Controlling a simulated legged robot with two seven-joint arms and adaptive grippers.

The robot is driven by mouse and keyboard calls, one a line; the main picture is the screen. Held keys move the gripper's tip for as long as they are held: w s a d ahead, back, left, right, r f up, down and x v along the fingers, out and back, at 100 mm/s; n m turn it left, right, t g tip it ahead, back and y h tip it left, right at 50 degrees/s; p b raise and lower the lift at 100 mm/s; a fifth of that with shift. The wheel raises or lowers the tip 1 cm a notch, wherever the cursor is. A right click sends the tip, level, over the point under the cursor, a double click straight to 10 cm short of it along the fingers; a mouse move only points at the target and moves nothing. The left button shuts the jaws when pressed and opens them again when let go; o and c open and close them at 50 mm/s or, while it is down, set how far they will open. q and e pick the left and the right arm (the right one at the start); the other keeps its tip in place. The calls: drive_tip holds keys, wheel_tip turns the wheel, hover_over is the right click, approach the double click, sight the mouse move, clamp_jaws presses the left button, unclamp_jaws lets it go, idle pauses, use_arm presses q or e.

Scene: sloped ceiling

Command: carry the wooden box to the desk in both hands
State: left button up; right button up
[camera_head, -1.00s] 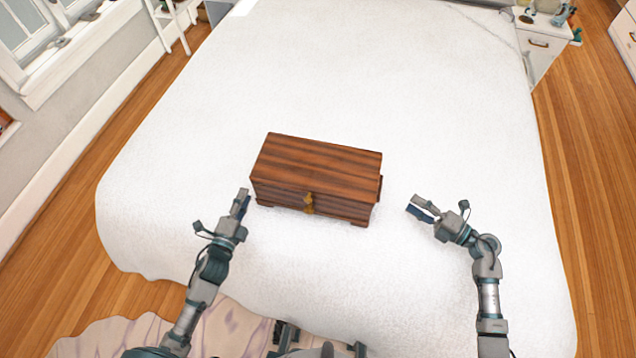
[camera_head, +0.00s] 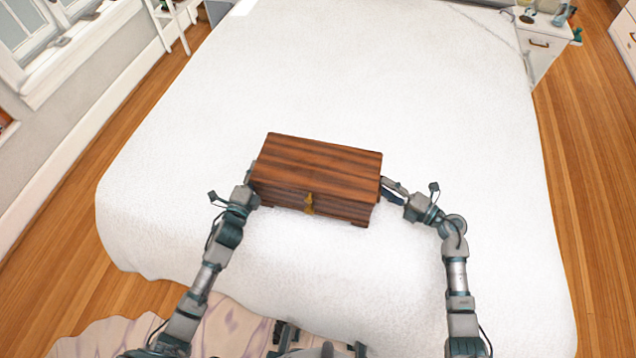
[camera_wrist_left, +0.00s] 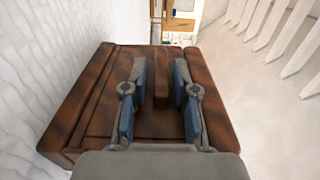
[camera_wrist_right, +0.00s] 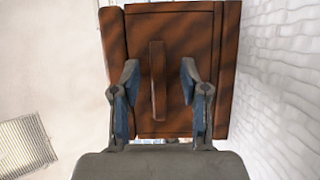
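The wooden box (camera_head: 318,163), dark brown and striped with a brass clasp on its front, sits upright and closed on the white bed (camera_head: 400,80). My left gripper (camera_head: 250,185) is at the box's left end. In the left wrist view its open fingers (camera_wrist_left: 161,85) stand on either side of a raised wooden handle (camera_wrist_left: 162,88). My right gripper (camera_head: 388,188) is at the right end. In the right wrist view its open fingers (camera_wrist_right: 158,85) straddle the upright handle bar (camera_wrist_right: 158,80) with gaps on both sides. In the head view the left fingertips are partly hidden by the box.
The bed is otherwise clear around the box. A white nightstand (camera_head: 541,48) with small items stands at the far right. A white ladder-like frame (camera_head: 170,25) is at the far left near the window. Wooden floor (camera_head: 590,190) runs along both sides.

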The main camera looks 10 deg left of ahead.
use_arm(q)
clamp_jaws()
use_arm(e)
drive_tip(key=c, duration=0.4)
clamp_jaws()
drive_tip(key=shift+f, duration=0.1)
